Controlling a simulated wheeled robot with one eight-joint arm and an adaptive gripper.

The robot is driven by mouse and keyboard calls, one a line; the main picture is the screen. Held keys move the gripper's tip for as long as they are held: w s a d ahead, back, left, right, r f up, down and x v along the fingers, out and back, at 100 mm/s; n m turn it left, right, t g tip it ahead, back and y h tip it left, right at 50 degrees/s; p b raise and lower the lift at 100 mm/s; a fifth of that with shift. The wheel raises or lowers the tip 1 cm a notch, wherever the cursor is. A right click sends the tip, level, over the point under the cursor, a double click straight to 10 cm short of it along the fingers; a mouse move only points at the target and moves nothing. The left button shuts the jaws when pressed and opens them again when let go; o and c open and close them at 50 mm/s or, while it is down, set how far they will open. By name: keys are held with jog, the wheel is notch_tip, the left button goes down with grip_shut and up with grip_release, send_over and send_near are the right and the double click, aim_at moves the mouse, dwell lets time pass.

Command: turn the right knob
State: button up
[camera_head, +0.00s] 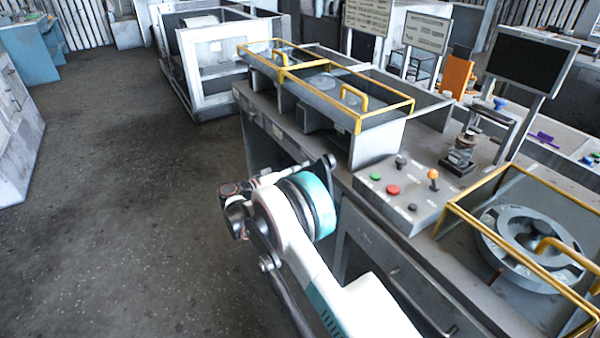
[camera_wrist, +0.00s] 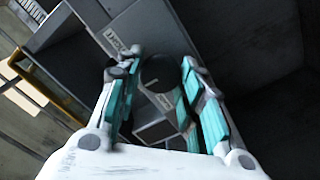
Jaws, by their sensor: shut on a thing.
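A dark round knob (camera_wrist: 162,74) with a pale mark shows in the wrist view, standing out from a grey front panel. My gripper (camera_wrist: 157,72) has its two teal-padded fingers on either side of the knob and is shut on it. In the head view, my arm's wrist hides the gripper and this knob beside the grey machine's front panel (camera_head: 277,132). A label (camera_wrist: 115,42) is on the panel near the knob, with another label below it. The labels are too blurred to read.
The machine's top carries a yellow-railed frame (camera_head: 357,124), a button box (camera_head: 392,188) with green, red and orange controls, and a railed round housing (camera_head: 530,240). A drawer handle (camera_head: 420,303) lies low in front. The floor (camera_head: 130,180) at left is clear.

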jog(key=o, duration=1.1)
jog(key=shift+c, duration=0.2)
jog(key=shift+a, duration=0.15)
jog(key=v, duration=1.2)
